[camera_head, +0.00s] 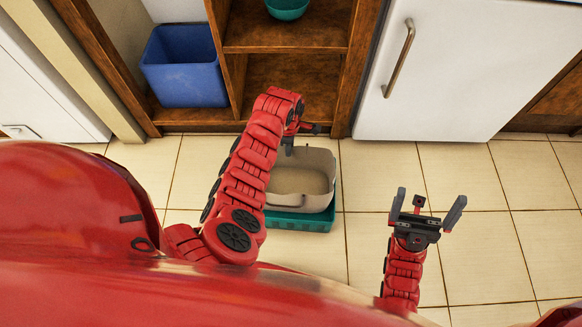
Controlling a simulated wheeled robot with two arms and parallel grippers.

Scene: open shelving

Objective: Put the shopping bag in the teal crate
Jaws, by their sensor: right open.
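The shopping bag (302,181) is an open-topped beige-grey bag, seen from above near the middle of the view. The teal crate (300,221) is on the tiled floor, with its front wall and part of its right side showing below the bag. The bag overlaps the crate's opening; I cannot tell whether it rests on the crate's bottom. My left gripper (299,134) is at the bag's far rim, partly hidden by its own wrist, and I cannot tell whether its jaws hold the rim. My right gripper (428,209) is open and empty above the floor to the right.
Wooden open shelving (290,88) stands behind the crate, with a teal bowl (287,8) on an upper shelf and a blue bin (186,66) at left. A white appliance door (455,75) is at right. The floor tiles (375,180) around the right gripper are clear.

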